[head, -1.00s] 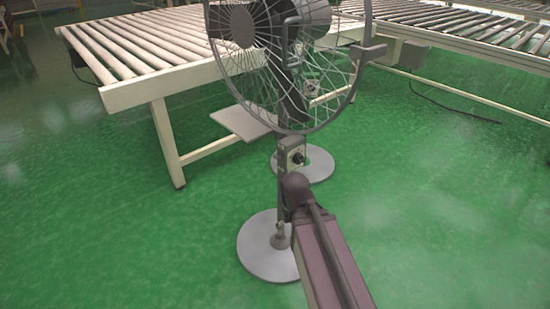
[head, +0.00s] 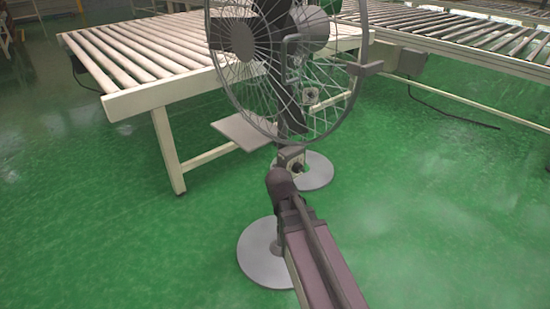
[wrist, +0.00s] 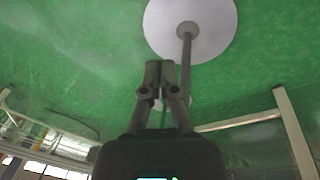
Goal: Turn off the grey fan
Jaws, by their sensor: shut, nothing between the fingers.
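A grey fan (head: 357,98) with a round wire cage stands in front of me in the head view. Its control box with a dark knob (head: 298,166) sits on the pole below the cage, partly covered by my arm. Its round base (head: 262,268) is on the floor. A second fan stands behind it, with its own base (head: 318,172) and control box (head: 311,97) seen through the cage. My gripper (wrist: 160,65) is shut and empty in the wrist view. A pole and pale round base (wrist: 215,25) show beyond it. In the head view my arm hides the gripper.
A roller conveyor table (head: 130,100) stands at the back left, with a flat grey plate (head: 240,132) near its leg. Another conveyor (head: 470,52) runs along the back right, with a cable on the floor. The green floor is clear at left and right.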

